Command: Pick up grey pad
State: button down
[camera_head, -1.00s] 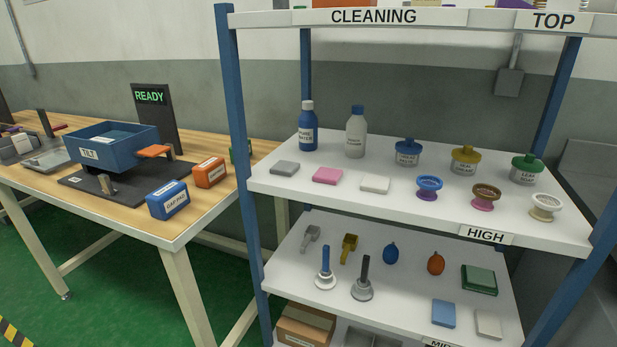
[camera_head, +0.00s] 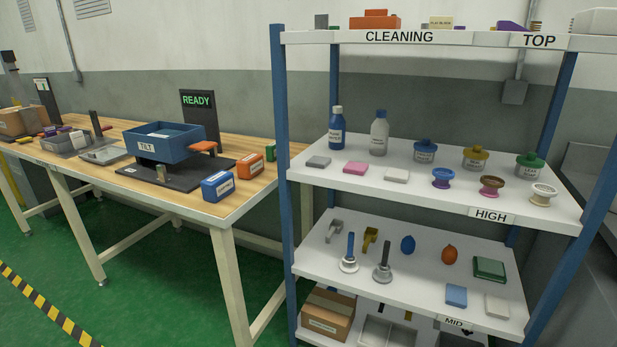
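The grey pad (camera_head: 318,162) lies flat near the left end of the shelf labelled HIGH (camera_head: 430,190). It is left of a pink pad (camera_head: 356,168) and a white pad (camera_head: 396,175), and the three are apart from each other. Nothing covers the grey pad. My gripper and arm are not in the head view.
A blue shelf post (camera_head: 280,140) stands just left of the grey pad. A blue bottle (camera_head: 337,127) and a white bottle (camera_head: 379,133) stand behind the pads. A wooden bench (camera_head: 255,190) with a blue TILT box (camera_head: 165,142) is to the left. Green floor lies open in front.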

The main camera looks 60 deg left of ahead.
aim_at(315, 162)
jog(key=u, duration=3.6)
jog(key=k, duration=1.25)
jog(key=z, duration=0.75)
jog(key=i, duration=1)
